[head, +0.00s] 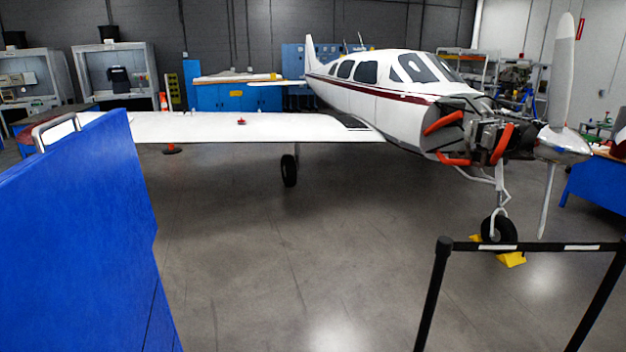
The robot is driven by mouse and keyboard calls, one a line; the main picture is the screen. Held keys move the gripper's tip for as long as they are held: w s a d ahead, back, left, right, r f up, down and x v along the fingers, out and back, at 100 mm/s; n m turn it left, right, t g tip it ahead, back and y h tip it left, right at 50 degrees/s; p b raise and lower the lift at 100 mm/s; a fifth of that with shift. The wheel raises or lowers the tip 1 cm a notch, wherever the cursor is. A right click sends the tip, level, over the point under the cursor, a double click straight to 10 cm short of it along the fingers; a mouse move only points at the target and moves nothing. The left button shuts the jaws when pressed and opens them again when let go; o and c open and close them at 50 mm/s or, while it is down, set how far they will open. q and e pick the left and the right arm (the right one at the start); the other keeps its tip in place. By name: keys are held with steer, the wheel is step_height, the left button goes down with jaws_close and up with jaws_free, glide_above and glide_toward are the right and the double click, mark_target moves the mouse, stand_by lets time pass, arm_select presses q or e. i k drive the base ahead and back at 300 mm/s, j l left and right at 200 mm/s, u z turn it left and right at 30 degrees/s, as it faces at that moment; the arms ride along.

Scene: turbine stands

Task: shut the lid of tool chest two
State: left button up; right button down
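No thing in the head view is clearly marked as tool chest two, and I cannot make out an open lid. A large blue panel-sided object (85,240) stands close on the left, cut off by the picture edge. A silver bar handle (57,124) shows at its top. I cannot tell whether it is a tool chest. Neither of my grippers is in view.
A white and red propeller plane (385,95) with its engine exposed fills the middle and right. A black barrier rail (530,246) stands at the front right. A blue table (597,185) is at right. Blue cabinets (235,97) line the back. Grey floor (300,270) between is clear.

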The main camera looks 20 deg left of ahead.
mark_target(78, 226)
steer(key=i+u, duration=0.15)
steer(key=u, duration=0.35)
steer(key=i+l+u, duration=0.1)
steer(key=u, duration=0.35)
steer(key=i+l+u, duration=0.15)
steer(key=u, duration=0.35)
steer(key=i+l+u, duration=0.1)
steer(key=u, duration=0.4)
steer(key=l+u, duration=0.25)
steer(key=u, duration=0.2)
